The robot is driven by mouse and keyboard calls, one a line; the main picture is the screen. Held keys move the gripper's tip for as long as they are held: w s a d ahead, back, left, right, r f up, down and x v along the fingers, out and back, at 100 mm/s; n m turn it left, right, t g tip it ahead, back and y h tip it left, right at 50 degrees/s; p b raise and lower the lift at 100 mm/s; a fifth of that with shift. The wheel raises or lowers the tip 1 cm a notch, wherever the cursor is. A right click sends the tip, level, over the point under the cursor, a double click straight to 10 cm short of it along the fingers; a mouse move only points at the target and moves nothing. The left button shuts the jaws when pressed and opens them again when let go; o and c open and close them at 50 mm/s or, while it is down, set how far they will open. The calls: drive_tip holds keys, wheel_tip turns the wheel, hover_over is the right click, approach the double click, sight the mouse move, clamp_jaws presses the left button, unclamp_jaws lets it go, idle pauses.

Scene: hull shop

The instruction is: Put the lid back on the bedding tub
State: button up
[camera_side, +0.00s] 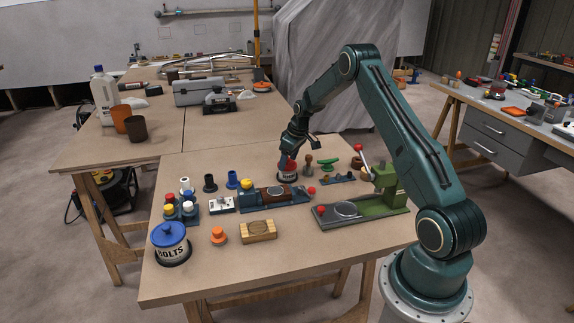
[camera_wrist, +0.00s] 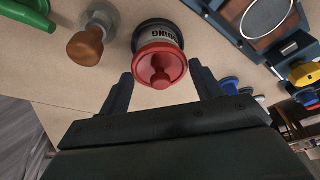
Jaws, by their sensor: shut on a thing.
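The bedding tub (camera_side: 287,177) is a small dark round tub with a pale label, standing near the back middle of the front bench. In the wrist view the tub (camera_wrist: 158,32) shows part of its lettering. The red lid (camera_wrist: 160,66), with a round knob, is between the fingers of my gripper (camera_wrist: 161,72) and lines up over the tub's mouth. In the side view my gripper (camera_side: 289,154) points down at the red lid (camera_side: 288,164), shut on it. I cannot tell whether the lid is fully seated or slightly above the rim.
A wooden-handled stamp (camera_wrist: 86,47) and a green-handled piece (camera_side: 328,163) stand close by the tub. A blue vise-like fixture (camera_side: 270,196) lies in front, and a green press (camera_side: 385,190) to the right. A blue-lidded bolts tub (camera_side: 171,243) stands front left.

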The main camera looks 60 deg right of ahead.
idle(0.8)
drive_tip(key=o, duration=1.3)
drive_tip(key=shift+c, duration=0.2)
drive_tip(key=shift+r, duration=0.2)
drive_tip(key=shift+r, duration=3.3)
clamp_jaws()
